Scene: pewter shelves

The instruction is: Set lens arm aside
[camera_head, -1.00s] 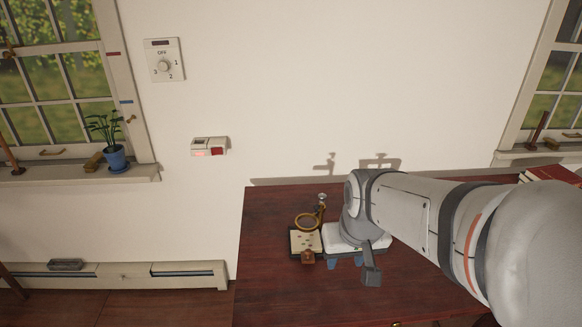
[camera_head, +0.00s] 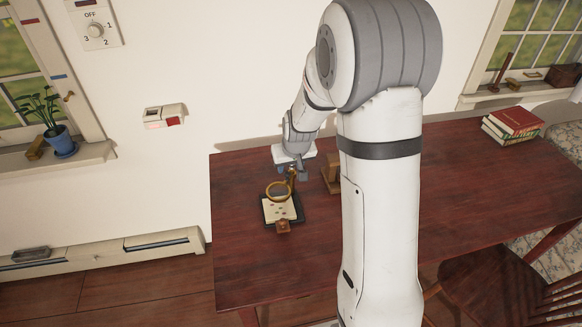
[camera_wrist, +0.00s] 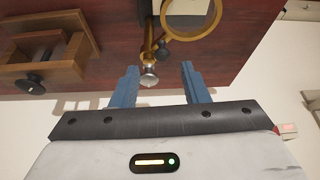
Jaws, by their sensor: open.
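The lens arm is a brass ring (camera_head: 267,190) on a short post, above a dark base with a cream spotted plate (camera_head: 281,211) and a small brown block (camera_head: 283,227) at its front. In the wrist view the ring (camera_wrist: 166,27) is at the top, and the arm's silver knob (camera_wrist: 149,78) lies between my fingers in the picture. My gripper (camera_wrist: 160,88) has its two blue fingers apart, on either side of the knob. I cannot tell whether either finger touches it. In the head view my gripper (camera_head: 297,171) is at the post's top, behind the ring.
A wooden stand (camera_head: 330,176) is right of the lens arm, partly behind my arm; it also shows in the wrist view (camera_wrist: 40,71) with a dark knob. The desk (camera_head: 245,255) is clear in front.

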